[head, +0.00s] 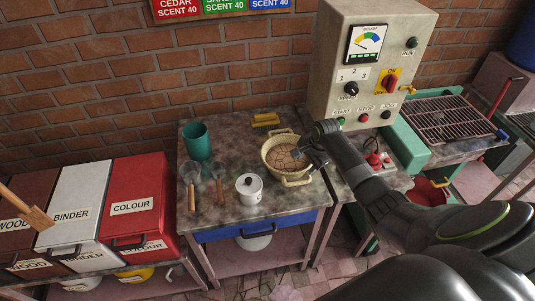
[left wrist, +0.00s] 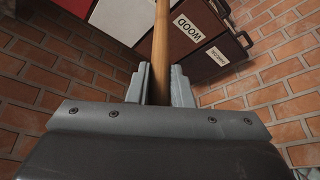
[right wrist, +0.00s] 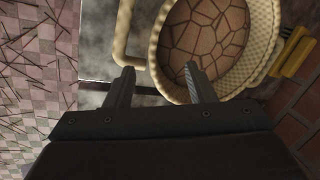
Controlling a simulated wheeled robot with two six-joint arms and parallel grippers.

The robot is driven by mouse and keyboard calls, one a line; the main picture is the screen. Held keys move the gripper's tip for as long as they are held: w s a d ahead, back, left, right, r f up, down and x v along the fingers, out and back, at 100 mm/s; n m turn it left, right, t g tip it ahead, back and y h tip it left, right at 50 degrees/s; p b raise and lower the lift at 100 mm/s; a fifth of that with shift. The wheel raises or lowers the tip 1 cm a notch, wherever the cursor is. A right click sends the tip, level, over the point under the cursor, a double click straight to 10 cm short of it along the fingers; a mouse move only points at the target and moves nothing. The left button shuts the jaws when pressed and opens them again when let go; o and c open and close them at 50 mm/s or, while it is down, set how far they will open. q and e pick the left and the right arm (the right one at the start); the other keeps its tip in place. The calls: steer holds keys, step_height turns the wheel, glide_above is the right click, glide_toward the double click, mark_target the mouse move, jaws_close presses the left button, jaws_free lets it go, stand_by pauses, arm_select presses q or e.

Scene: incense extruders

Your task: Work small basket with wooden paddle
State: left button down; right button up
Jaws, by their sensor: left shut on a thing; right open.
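The small basket (head: 284,157) is a round, pale yellow tub with two loop handles on the table, holding brown material with a cracked surface. It also shows in the right wrist view (right wrist: 266,42). The wooden paddle (head: 38,217) shows at the left edge of the head view. In the left wrist view my left gripper (left wrist: 160,85) is shut on the paddle's shaft (left wrist: 161,45).
WOOD, BINDER and COLOUR bins (head: 135,205) stand left. A control box (head: 365,65) stands behind right.

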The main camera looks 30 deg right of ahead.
steer(key=b+v, duration=0.1)
steer(key=v, duration=1)
steer(key=shift+s+r, duration=0.2)
steer(key=shift+r, duration=0.15)
